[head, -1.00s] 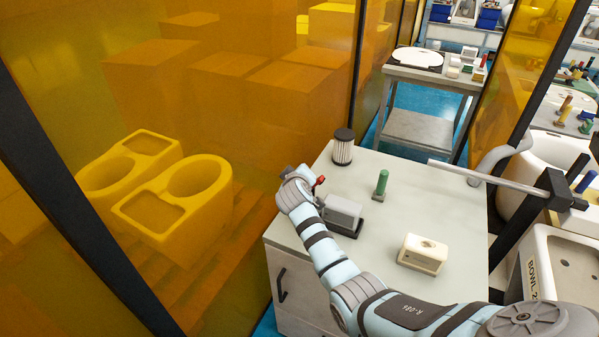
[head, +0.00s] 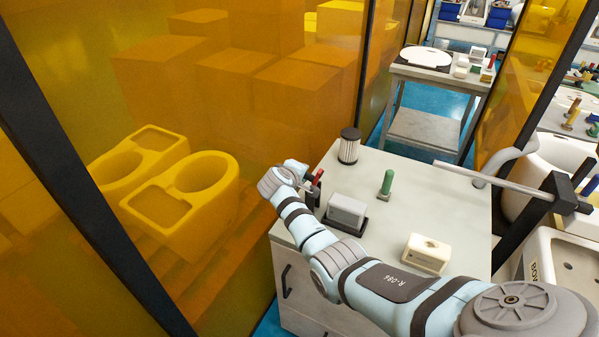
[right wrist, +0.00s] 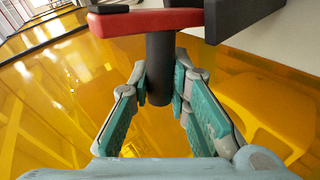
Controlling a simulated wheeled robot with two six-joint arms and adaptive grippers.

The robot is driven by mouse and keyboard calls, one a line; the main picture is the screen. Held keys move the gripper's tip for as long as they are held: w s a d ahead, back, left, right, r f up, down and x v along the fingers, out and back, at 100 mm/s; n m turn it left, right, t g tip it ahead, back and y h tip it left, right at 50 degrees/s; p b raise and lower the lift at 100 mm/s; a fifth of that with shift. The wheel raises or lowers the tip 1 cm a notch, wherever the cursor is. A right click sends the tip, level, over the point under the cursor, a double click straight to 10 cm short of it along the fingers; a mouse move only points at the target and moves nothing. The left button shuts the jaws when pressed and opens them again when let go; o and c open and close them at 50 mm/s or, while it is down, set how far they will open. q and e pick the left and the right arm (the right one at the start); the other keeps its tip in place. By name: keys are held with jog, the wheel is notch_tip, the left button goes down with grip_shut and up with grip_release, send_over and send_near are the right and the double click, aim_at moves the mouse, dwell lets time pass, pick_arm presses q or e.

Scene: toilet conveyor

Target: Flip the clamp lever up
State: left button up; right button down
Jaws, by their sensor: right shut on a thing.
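The clamp shows in the head view as a small red and black part (head: 316,182) at the far left edge of the grey-topped cabinet, partly hidden by my wrist. In the right wrist view its dark round lever handle (right wrist: 160,55) stands between my fingers, below a red piece (right wrist: 135,22) and a dark block. My right gripper (right wrist: 160,88) has teal pads and is shut on the lever handle. In the head view the right gripper (head: 297,168) is small and its fingers are hard to make out. My left gripper is out of view.
On the cabinet top (head: 385,215) stand a black-capped filter (head: 349,147), a green peg (head: 387,182), a grey block on a dark base (head: 346,210) and a cream box (head: 426,254). An amber panel (head: 250,120) stands close at the left. A metal bar (head: 500,184) crosses at right.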

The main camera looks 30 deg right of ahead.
jog(key=c, duration=1.5)
grip_release()
jog(key=shift+w, duration=0.1)
jog(key=v, duration=1.2)
jog(key=shift+f, duration=0.1)
